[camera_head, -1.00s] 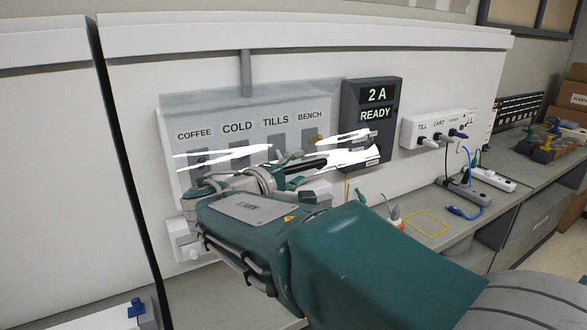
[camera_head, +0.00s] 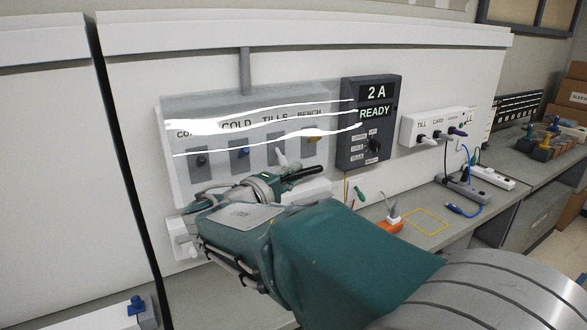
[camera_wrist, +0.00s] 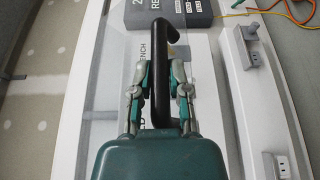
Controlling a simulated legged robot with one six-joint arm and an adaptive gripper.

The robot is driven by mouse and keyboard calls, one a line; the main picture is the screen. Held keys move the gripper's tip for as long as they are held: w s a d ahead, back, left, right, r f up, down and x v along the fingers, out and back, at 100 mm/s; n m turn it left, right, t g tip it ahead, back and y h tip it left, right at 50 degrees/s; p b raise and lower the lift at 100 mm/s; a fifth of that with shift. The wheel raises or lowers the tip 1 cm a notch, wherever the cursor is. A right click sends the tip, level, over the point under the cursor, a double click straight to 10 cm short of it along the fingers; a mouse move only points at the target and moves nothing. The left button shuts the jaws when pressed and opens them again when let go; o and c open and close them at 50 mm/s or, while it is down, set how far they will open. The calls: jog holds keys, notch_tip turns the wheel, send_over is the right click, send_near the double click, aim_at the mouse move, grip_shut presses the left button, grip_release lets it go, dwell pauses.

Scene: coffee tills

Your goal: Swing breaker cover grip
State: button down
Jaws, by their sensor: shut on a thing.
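The breaker panel (camera_head: 222,170) is a grey box on the white wall, with COLD, TILLS and BENCH labels and a row of coloured toggles. Bright white glare streaks cross it, from a clear cover (camera_head: 262,108) whose edges and angle I cannot make out well. The black cover grip (camera_head: 304,171) shows at the panel's lower right edge. In the wrist view the grip (camera_wrist: 159,40) is a bent black bar. My gripper (camera_wrist: 157,78) is shut on it, one finger on each side. It also shows in the head view (camera_head: 282,180).
A dark display unit (camera_head: 383,98) reading "2 A READY", with a knob, hangs right of the panel. A white socket box (camera_head: 408,130) with plugs is farther right. On the grey bench are an orange block (camera_head: 390,226), a yellow outline (camera_head: 425,211) and a power strip (camera_head: 463,193).

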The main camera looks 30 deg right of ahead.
jog(key=w+f+m+h, duration=0.2)
jog(key=w+f+m, duration=0.5)
jog(key=w+f, duration=0.2)
jog(key=shift+w+a+f+m+h, duration=0.15)
jog(key=shift+w+f+m+h, duration=0.2)
jog(key=shift+f, duration=0.25)
jog(key=c, duration=0.6)
grip_release()
jog(key=shift+w+f, duration=0.1)
jog(key=shift+w, duration=0.1)
jog(key=v, duration=1.2)
